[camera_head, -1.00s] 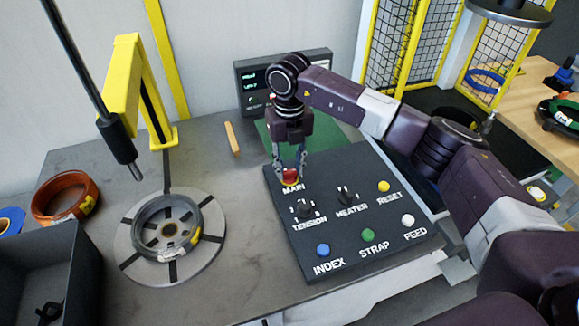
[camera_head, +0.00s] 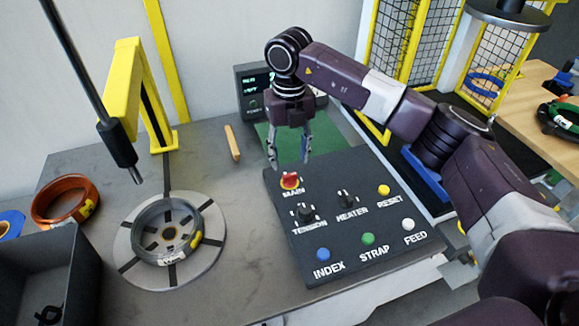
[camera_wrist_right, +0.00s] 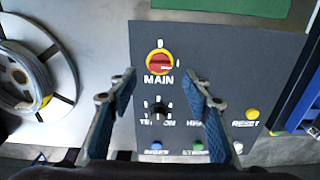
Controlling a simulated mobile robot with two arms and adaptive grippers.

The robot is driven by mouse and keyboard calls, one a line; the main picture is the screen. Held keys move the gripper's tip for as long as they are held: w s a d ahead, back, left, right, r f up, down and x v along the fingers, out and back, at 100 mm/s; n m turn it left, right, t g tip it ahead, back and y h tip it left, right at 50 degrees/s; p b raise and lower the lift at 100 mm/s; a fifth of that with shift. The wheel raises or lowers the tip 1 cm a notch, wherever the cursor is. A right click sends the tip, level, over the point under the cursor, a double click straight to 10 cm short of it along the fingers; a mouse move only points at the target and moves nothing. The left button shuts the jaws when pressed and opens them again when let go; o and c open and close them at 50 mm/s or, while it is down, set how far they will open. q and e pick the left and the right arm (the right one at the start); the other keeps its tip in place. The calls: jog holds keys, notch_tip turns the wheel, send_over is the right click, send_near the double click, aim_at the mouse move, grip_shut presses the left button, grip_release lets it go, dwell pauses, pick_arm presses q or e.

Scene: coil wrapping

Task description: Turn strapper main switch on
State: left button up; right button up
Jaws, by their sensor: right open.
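The strapper control panel (camera_head: 330,225) is a dark slab on the table. Its MAIN switch (camera_head: 291,181) is a red knob on a yellow ring at the panel's upper left. In the right wrist view the MAIN switch (camera_wrist_right: 160,63) shows between and beyond my fingertips, with marks above it and to its right; the knob's bar lies roughly level, toward the right mark. My right gripper (camera_head: 290,163) is open and empty, above and behind the switch, apart from it. Its two fingers also show in the right wrist view (camera_wrist_right: 160,82). My left gripper is not in view.
TENSION (camera_head: 305,212) and HEATER (camera_head: 346,199) knobs and several coloured buttons sit close below MAIN. A dark display box (camera_head: 252,92) stands behind. A turntable with a coil (camera_head: 140,235) and a yellow post (camera_head: 125,95) are at left. Bare table lies between turntable and panel.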

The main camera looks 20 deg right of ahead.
aim_at(289, 174)
notch_tip(289, 174, up, 7)
jog(key=shift+f, duration=0.2)
dwell(0.4)
